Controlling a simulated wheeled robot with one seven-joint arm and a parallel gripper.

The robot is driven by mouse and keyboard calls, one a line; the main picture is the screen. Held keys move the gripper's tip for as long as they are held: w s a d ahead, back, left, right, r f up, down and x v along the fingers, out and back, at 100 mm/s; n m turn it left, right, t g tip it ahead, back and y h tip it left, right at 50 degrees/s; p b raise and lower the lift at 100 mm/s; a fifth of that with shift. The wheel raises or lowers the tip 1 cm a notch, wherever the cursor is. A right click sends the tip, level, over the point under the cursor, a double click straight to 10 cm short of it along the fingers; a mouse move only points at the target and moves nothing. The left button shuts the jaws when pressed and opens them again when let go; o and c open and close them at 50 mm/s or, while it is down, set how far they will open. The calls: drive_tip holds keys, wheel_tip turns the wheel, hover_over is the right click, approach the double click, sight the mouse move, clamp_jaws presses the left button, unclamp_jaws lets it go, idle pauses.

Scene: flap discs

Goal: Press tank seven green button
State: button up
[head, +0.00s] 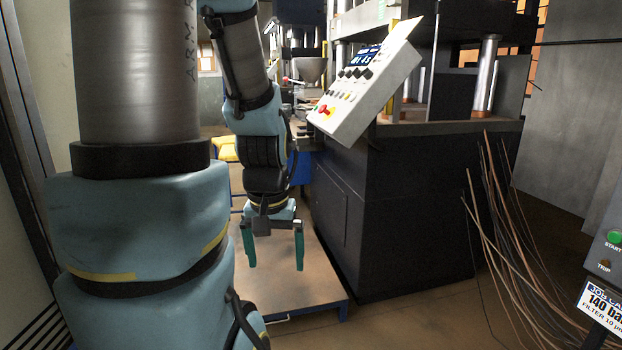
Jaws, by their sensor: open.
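A green button (614,237) marked START sits on a grey panel (603,256) cut off by the right picture edge. A small TRIP control (604,265) is below it, and a white label reading "140 ba" and "FILTER" hangs lower. I cannot read a tank number there. My gripper (274,268) points down in the middle left of the view, its two green fingers wide apart with nothing between them. It is well to the left of the green button, with the black machine and the cables between them in the picture.
A black press (410,210) with a tilted white control panel (355,98) stands in the middle. Loose cables (495,220) hang to the floor at its right. A low blue-edged platform (285,290) lies under my gripper. Brown floor is open in front of the cables.

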clamp_jaws()
idle(0.8)
idle(1.0)
